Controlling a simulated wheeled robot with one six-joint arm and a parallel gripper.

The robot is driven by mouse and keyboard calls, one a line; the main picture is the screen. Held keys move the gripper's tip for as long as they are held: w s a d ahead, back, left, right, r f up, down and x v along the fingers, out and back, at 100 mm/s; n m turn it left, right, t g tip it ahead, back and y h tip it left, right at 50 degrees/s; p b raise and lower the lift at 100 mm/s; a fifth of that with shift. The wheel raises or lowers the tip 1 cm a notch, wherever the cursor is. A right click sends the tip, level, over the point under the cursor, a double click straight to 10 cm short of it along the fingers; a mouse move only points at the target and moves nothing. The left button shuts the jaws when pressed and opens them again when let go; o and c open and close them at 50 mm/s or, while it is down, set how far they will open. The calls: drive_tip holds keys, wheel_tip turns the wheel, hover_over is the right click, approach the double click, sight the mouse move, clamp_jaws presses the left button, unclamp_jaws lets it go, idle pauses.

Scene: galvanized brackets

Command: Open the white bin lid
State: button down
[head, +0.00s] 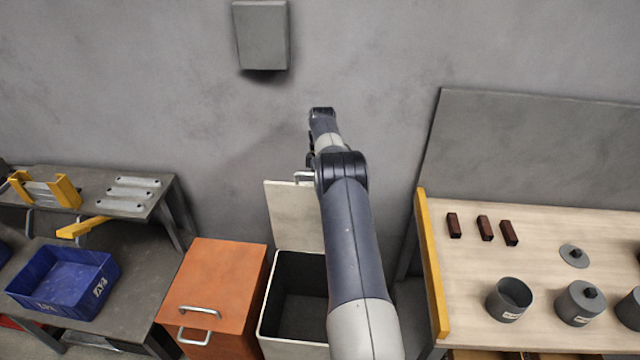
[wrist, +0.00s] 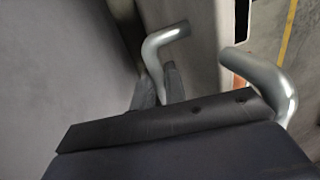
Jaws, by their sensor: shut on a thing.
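The white bin (head: 268,317) stands open, its dark, seemingly empty inside showing in the head view. Its white lid (head: 289,215) is raised, roughly upright at the back of the bin near the wall. The metal lid handle (head: 303,176) shows at the lid's top edge, partly hidden by my arm. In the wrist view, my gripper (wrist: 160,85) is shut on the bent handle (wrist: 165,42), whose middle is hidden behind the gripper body. The lid's pale face (wrist: 198,55) is beside it. My arm covers the right part of the bin and lid.
An orange bin (head: 220,285) with its lid down stands directly left of the white bin. A wooden workbench (head: 550,235) with a yellow edge is at the right, holding grey pots. A dark bench with a blue crate (head: 62,283) is at the left. The grey wall is close behind.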

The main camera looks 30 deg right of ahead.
drive_tip(key=shift+a+f, duration=0.1)
drive_tip(key=shift+f, duration=0.35)
drive_tip(key=c, duration=1.9)
unclamp_jaws()
drive_tip(key=o, duration=0.3)
drive_tip(key=shift+w+f, duration=0.1)
drive_tip(key=shift+w, duration=0.15)
drive_tip(key=shift+o, duration=0.7)
drive_tip(key=shift+r, duration=0.2)
drive_tip(key=shift+r, duration=0.1)
wheel_tip(320, 180, up, 7)
drive_tip(key=w+p, duration=0.1)
drive_tip(key=p, duration=0.3)
drive_tip(key=shift+d, duration=0.45)
